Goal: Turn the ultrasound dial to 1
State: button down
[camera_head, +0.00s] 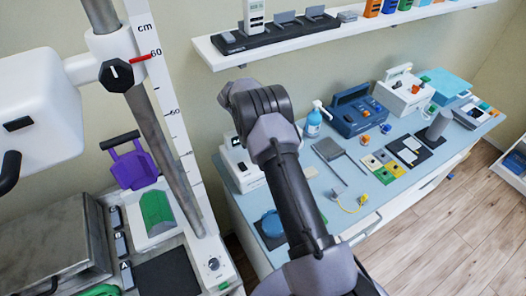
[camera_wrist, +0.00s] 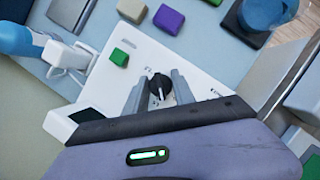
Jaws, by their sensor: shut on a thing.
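The ultrasound unit is a white box; in the wrist view its white face (camera_wrist: 203,72) carries a black dial (camera_wrist: 155,80) with a white pointer line. The line lies toward the lower part of the dial in the picture. Small marks around the dial are too small to read. My gripper (camera_wrist: 160,85) is shut on the dial, one grey finger on each side. A dark screen (camera_wrist: 87,124) and a green button (camera_wrist: 119,57) are on the same face. In the head view the white unit (camera_head: 242,168) is partly hidden behind my arm, and the dial and fingertips are hidden.
A blue-and-white pump bottle (camera_head: 313,121) stands beside the unit on the blue table (camera_head: 345,215). A blue case (camera_head: 359,112) and another white unit (camera_head: 405,92) stand farther right. A wall shelf (camera_head: 290,42) hangs above. A pole with a scale rises at left.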

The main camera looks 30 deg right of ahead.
jog(key=m+y, duration=0.1)
jog(key=m, duration=0.1)
jog(key=m+g+y, duration=0.1)
jog(key=m, duration=0.2)
jog(key=shift+m+b, duration=0.3)
jog(key=shift+b, duration=0.05)
dwell(0.3)
jog(key=c, duration=1.1)
grip_release()
jog(key=shift+o, duration=0.2)
jog(key=r, duration=0.3)
jog(key=shift+s+r+p, duration=0.35)
jog(key=shift+r+p, duration=0.05)
jog(key=s+a+r, duration=0.1)
jog(key=s+a, duration=0.3)
jog(key=s, duration=1)
jog(key=shift+s+a, duration=0.2)
jog(key=shift+s, duration=0.2)
jog(key=shift+r, duration=0.1)
